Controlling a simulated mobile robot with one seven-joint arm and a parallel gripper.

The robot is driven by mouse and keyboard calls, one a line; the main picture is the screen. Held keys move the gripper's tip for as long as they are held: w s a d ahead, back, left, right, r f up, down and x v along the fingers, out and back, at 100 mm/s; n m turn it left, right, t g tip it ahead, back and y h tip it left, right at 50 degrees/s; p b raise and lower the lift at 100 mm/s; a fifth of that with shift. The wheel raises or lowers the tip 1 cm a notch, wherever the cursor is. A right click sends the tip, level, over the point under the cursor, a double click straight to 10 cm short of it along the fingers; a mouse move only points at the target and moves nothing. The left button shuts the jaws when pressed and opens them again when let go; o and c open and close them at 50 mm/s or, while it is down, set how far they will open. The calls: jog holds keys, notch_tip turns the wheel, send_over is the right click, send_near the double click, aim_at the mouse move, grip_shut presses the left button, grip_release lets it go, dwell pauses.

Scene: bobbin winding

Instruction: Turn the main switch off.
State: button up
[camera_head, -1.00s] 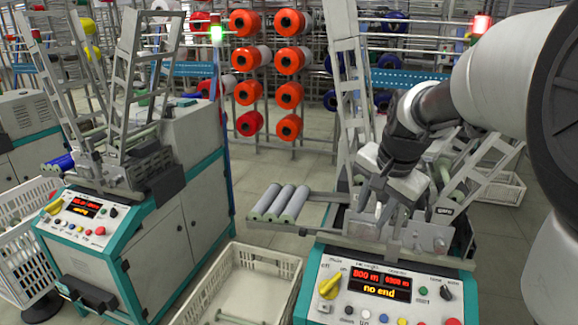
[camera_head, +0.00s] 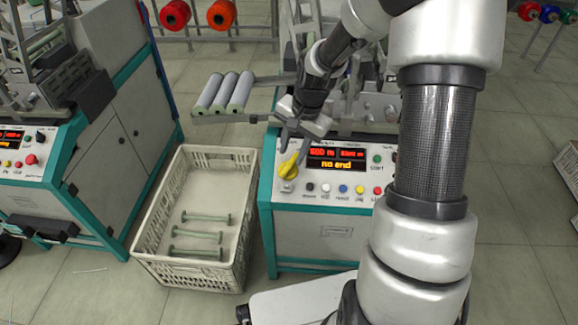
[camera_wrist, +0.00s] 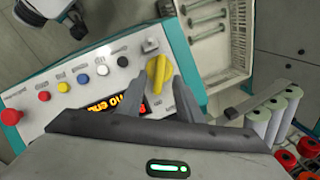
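The main switch is a yellow rotary knob (camera_head: 290,168) at the upper left of the front machine's control panel (camera_head: 325,190). Its handle slants from lower left to upper right in the head view. In the wrist view the yellow knob (camera_wrist: 158,76) is just beyond the fingertips. My gripper (camera_head: 293,147) is open and empty, just above and behind the knob, fingers pointing down at the panel. I cannot tell whether a finger touches the knob.
Small coloured buttons (camera_head: 343,189) line the panel below. A cream crate (camera_head: 160,225) holding empty bobbins stands on the floor to the left. Grey rolls (camera_head: 224,93) lie on a rack behind it.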

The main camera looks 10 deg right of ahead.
aim_at(288, 165)
jog(key=f, duration=0.2)
jog(key=f+b, duration=0.1)
jog(key=f, duration=0.1)
jog(key=w+a+f, duration=0.1)
jog(key=shift+f, duration=0.4)
grip_shut()
